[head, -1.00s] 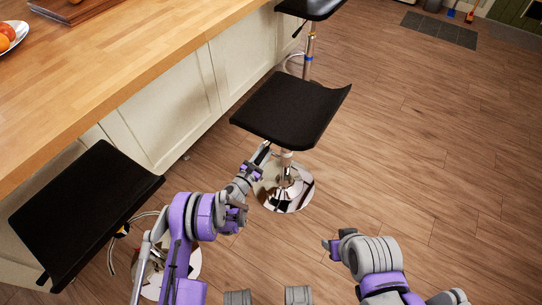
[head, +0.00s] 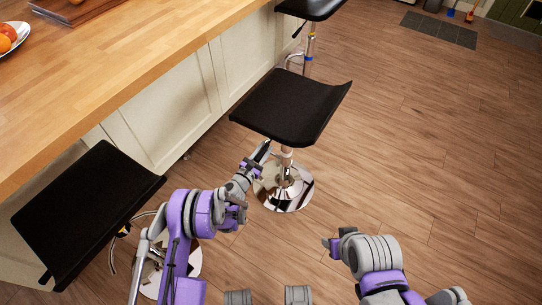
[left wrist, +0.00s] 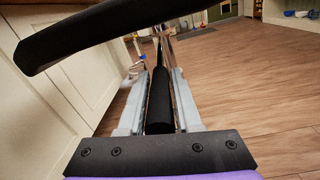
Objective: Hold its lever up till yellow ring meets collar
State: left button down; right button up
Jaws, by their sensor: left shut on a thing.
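The middle stool has a black seat (head: 292,105), a chrome column (head: 287,158) and a round chrome base (head: 297,190). My left gripper (head: 261,153) is just below the seat's near-left edge. In the left wrist view, a dark lever (left wrist: 160,105) lies lengthwise between its two grey fingers, which are shut on it. The seat's underside edge (left wrist: 100,32) crosses above them. I cannot make out a yellow ring or the collar on this stool; the seat hides the upper column. My right gripper (head: 331,246) is low over the floor, its jaw state unclear.
Another black stool (head: 85,215) stands at the left, close to my left arm. A third stool (head: 311,45) with yellow and blue bands stands behind. The wooden-topped island (head: 125,60) runs along the left. The floor at right is clear.

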pick_arm(q)
jog(key=shift+r+p, duration=0.4)
jog(key=shift+r, duration=0.75)
jog(key=shift+f, duration=0.15)
jog(key=shift+f+b, duration=0.6)
jog(key=shift+b, duration=0.05)
jog(key=c, duration=0.6)
grip_release()
jog(key=v, duration=1.1)
jog(key=shift+w, duration=0.1)
